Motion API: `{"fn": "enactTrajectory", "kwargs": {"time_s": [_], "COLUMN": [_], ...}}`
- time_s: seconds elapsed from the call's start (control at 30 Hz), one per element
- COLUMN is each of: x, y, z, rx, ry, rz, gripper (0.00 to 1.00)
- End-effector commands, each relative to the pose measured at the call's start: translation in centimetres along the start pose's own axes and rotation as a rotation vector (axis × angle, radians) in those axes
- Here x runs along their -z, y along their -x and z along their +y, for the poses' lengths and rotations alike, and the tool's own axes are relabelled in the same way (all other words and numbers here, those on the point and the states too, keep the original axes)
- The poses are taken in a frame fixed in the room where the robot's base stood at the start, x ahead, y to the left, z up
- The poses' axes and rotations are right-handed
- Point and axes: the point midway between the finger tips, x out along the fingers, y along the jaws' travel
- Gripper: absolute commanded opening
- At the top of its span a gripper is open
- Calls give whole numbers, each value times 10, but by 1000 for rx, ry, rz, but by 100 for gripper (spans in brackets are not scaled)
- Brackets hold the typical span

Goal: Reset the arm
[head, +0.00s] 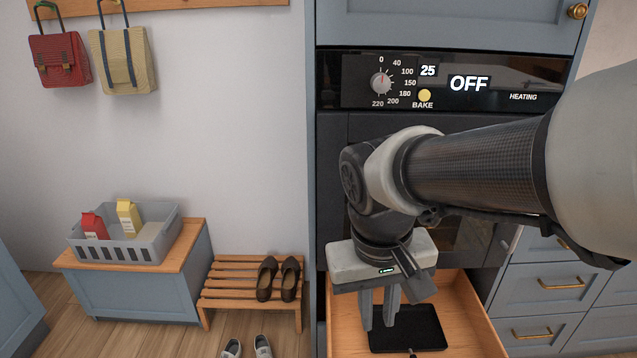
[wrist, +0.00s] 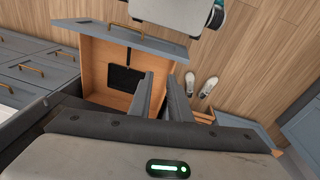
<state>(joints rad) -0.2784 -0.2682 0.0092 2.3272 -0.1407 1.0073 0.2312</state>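My arm reaches in from the right in the head view. My gripper (head: 379,328) points downward in front of the oven, over the open wooden drawer (head: 465,318). In the wrist view my gripper (wrist: 161,75) has its two fingers apart with nothing between them. The fingers hide part of the drawer and its black flat item (head: 418,328). The drawer also shows in the wrist view (wrist: 96,62), with the black item (wrist: 124,79) inside it.
The oven panel (head: 468,83) reads OFF and 25. A grey basket (head: 140,247) with two cartons sits on a bench at left. A shoe rack (head: 230,285) stands beside the drawer. White shoes (wrist: 209,87) lie on the floor. Bags hang on the wall.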

Motion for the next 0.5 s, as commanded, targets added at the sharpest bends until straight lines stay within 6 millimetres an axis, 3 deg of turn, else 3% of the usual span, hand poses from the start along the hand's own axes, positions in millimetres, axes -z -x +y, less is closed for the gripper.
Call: {"fn": "enactTrajectory", "kwargs": {"time_s": [0.13,0.5], "x": [-11,-34], "y": [27,64], "z": [25,57], "rx": [46,64], "ry": [-68,-158], "rz": [147,404], "gripper": [17,17]}}
